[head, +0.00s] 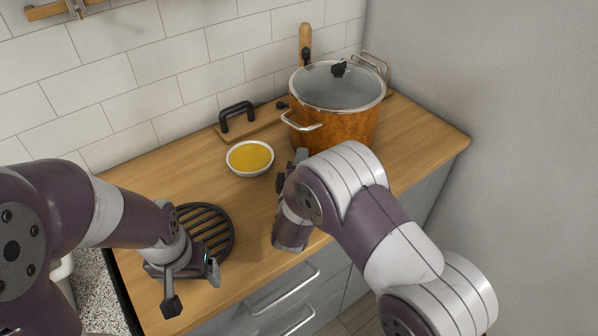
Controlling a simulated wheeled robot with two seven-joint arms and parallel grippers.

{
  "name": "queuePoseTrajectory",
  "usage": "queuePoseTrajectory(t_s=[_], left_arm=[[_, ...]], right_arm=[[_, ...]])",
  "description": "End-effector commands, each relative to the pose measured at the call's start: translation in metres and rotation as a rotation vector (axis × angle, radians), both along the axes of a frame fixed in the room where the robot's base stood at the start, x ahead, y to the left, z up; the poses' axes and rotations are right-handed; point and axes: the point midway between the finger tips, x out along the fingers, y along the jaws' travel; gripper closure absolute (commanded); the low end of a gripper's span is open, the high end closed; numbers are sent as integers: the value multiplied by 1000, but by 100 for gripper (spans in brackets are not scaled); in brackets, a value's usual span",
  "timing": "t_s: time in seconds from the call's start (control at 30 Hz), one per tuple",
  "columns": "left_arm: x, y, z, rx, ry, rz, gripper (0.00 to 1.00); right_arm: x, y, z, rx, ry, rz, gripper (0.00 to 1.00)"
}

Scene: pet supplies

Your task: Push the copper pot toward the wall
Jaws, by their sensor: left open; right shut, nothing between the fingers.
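The copper pot (333,126) stands upright on the wooden counter toward its right end, near the tiled wall (178,66). It has a glass lid (338,86) with a black knob and metal side handles. My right gripper (291,168) is shut and empty, low over the counter in front of the pot, just below its left handle. My forearm hides part of this gripper and the pot's lower front, so I cannot tell whether they touch. My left gripper (193,289) is open and empty over the counter's front left, away from the pot.
A white bowl of yellow contents (250,157) sits left of my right gripper. A round black slatted trivet (209,229) lies near my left gripper. A wooden board with a black handle (239,119) lies by the wall. The counter (424,140) is clear right of the pot.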

Motion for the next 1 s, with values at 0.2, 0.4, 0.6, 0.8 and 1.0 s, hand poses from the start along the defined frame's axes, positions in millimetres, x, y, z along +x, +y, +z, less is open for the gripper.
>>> queuePoseTrajectory(t_s=[0.2, 0.4, 0.6, 0.8, 1.0], left_arm=[[0, 0, 8, 0, 0, 0, 16], [0, 0, 9, 0, 0, 0, 16], [0, 0, 9, 0, 0, 0, 16], [0, 0, 8, 0, 0, 0, 16], [0, 0, 5, 0, 0, 0, 16]], right_arm=[[24, -24, 1, 0, 1, -3, 100], [31, -33, 0, 1, 0, 0, 100], [31, -34, 0, 0, 0, 1, 100], [34, -38, -1, 1, -1, -1, 100], [48, -58, 0, 1, -1, -2, 100]])
